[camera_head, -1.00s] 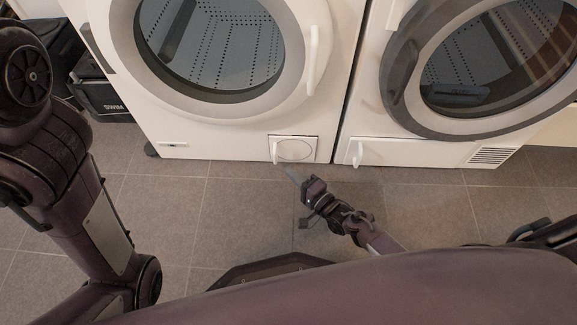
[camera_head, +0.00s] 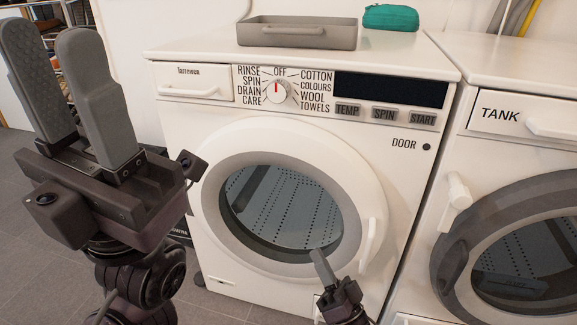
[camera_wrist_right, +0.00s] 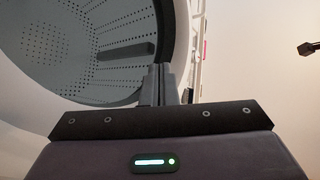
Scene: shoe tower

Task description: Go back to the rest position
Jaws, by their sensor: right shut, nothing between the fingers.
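My left gripper (camera_head: 52,50) stands upright at the left of the head view, its two grey fingers pointing up with a gap between them and nothing held. My right gripper (camera_head: 317,256) is low in the head view, in front of the lower part of the left washing machine's round door. In the right wrist view my right gripper (camera_wrist_right: 162,68) has its fingers together, with nothing between them. Its fingertips show against the edge of a perforated drum (camera_wrist_right: 80,50).
A white washing machine (camera_head: 300,140) with its round door closed faces me. A grey tray (camera_head: 297,35) and a teal pouch (camera_head: 390,17) rest on top. A second machine (camera_head: 520,165) stands at right. Grey floor (camera_head: 40,250) is clear at lower left.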

